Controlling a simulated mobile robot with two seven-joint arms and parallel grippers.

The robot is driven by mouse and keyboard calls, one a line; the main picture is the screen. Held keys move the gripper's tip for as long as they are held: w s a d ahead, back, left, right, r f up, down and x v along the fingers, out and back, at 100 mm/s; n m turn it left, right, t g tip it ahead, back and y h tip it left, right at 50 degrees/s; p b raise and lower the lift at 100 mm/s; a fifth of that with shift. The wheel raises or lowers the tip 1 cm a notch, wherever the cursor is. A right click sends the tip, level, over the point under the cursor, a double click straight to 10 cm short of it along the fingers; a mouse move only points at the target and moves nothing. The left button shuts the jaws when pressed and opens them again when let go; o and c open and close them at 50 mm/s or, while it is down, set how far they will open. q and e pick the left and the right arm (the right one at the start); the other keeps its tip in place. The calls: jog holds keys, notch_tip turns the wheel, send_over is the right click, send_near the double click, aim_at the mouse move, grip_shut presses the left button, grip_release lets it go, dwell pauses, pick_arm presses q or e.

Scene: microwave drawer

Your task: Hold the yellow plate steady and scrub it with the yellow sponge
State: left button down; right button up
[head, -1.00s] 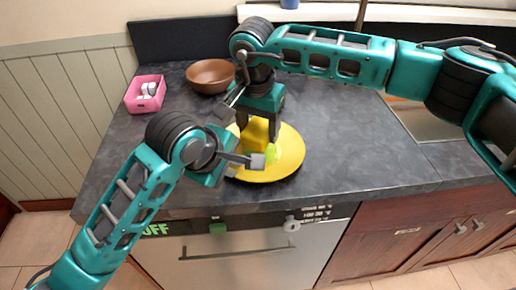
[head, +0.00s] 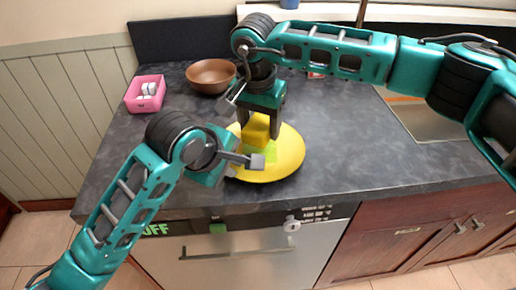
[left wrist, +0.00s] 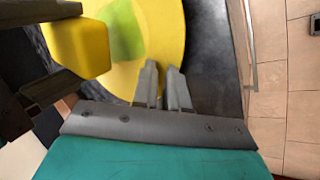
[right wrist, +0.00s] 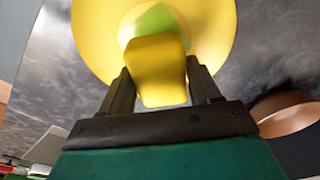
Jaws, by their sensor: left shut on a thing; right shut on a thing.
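The yellow plate (head: 287,158) lies on the dark counter near its front edge, with a light green patch (head: 268,152) on its surface. My left gripper (head: 252,161) is shut on the plate's near-left rim; its fingertips close on the rim in the left wrist view (left wrist: 161,85). My right gripper (head: 262,122) points down over the plate and is shut on the yellow sponge (head: 255,132). The sponge shows between its fingers in the right wrist view (right wrist: 158,70) and sits at the green patch, partly covering it. I cannot tell whether the sponge touches the plate.
A brown bowl (head: 210,75) and a pink container (head: 146,93) with white items stand at the back left of the counter (head: 340,150). A sink (head: 425,120) is at the right. A dishwasher front (head: 240,258) is below the counter edge. The counter right of the plate is clear.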

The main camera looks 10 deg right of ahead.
jog(key=shift+r, duration=2.95)
jog(key=d, duration=0.9)
jog(key=shift+s+a, duration=0.15)
jog(key=shift+a, duration=1.4)
jog(key=shift+s+a, duration=0.2)
jog(key=shift+a, duration=1.3)
jog(key=shift+s+a, duration=0.15)
jog(key=shift+a, duration=1.4)
jog(key=shift+f, duration=3.85)
jog(key=shift+s+f, duration=0.1)
jog(key=shift+f, duration=0.4)
